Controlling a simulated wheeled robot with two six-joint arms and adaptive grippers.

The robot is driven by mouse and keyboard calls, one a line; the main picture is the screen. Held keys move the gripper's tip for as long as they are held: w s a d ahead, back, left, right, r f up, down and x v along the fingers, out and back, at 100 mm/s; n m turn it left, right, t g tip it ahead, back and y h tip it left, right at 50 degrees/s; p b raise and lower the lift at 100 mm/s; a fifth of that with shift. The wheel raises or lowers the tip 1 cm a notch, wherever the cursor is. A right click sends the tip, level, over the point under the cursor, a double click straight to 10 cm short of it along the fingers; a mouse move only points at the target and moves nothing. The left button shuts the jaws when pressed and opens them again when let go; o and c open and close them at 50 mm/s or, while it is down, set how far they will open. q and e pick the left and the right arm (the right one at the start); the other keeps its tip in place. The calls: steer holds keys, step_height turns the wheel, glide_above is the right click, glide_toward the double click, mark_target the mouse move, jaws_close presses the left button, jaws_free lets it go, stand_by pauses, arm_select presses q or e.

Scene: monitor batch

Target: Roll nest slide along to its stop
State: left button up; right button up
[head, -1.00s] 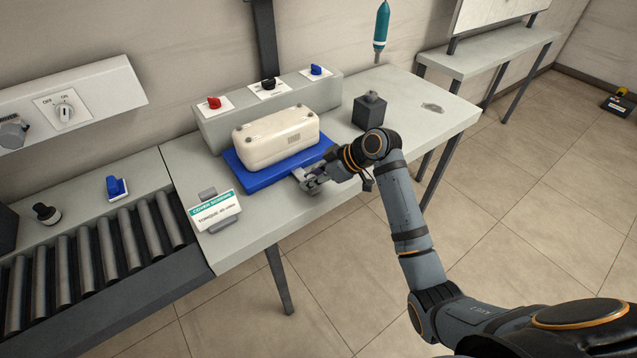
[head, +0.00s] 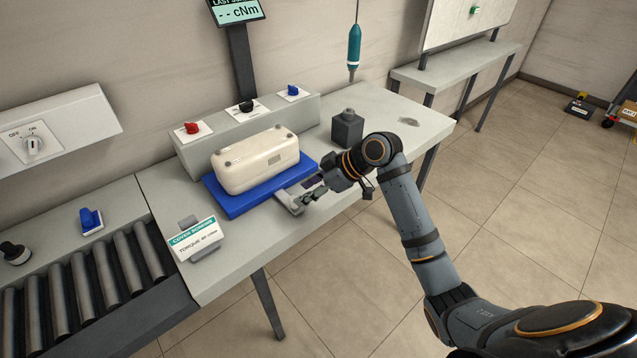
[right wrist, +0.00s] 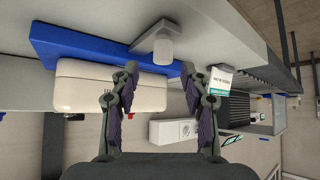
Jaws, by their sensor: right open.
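The blue nest slide (head: 230,207) lies on the grey bench with a cream monitor housing (head: 255,165) seated on it. A grey bracket (head: 287,199) projects from its front edge. In the right wrist view the bracket ends in a pale rounded knob (right wrist: 163,50), seen between the spread fingers and beyond their tips. My right gripper (head: 309,197) is open and empty, just in front of the bracket; contact is not clear. In the right wrist view my open gripper (right wrist: 159,75) also shows the blue slide (right wrist: 85,50) and housing (right wrist: 80,88). My left gripper is out of view.
A dark block (head: 347,130) stands right of the slide. A console (head: 215,140) with red, black and blue knobs is behind. A sign (head: 194,237) stands at the bench's left front, beside the roller conveyor (head: 100,275). A teal driver (head: 354,46) hangs above.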

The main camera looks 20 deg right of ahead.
steer(key=v, duration=0.6)
steer(key=shift+s+d+r, duration=0.15)
steer(key=shift+r, duration=0.05)
steer(key=s+f+m+h, duration=0.2)
steer(key=s+f, duration=0.2)
steer(key=f, duration=0.3)
steer(key=s+f+m+h, duration=0.2)
steer(key=s+f+m, duration=0.1)
steer(key=s+f, duration=0.3)
steer(key=s+d+f+m+g+h, duration=0.2)
steer(key=s+d+f+m+h, duration=0.25)
steer(key=s+f, duration=0.5)
steer(key=s+d+f+m+p, duration=0.1)
steer(key=s+f+p, duration=0.15)
steer(key=f, duration=0.65)
steer(key=s+d+f+p, duration=0.1)
steer(key=d+f+p, duration=0.15)
steer(key=f, duration=0.75)
steer(key=s+f+g+p, duration=0.1)
steer(key=s+f, duration=0.5)
steer(key=s, duration=0.3)
steer(key=s+f+p, duration=0.2)
steer(key=s+f, duration=0.4)
steer(key=s, duration=0.3)
steer(key=shift+s+g+p, duration=0.3)
steer(key=shift+s+g, duration=0.05)
steer(key=shift+g, duration=0.05)
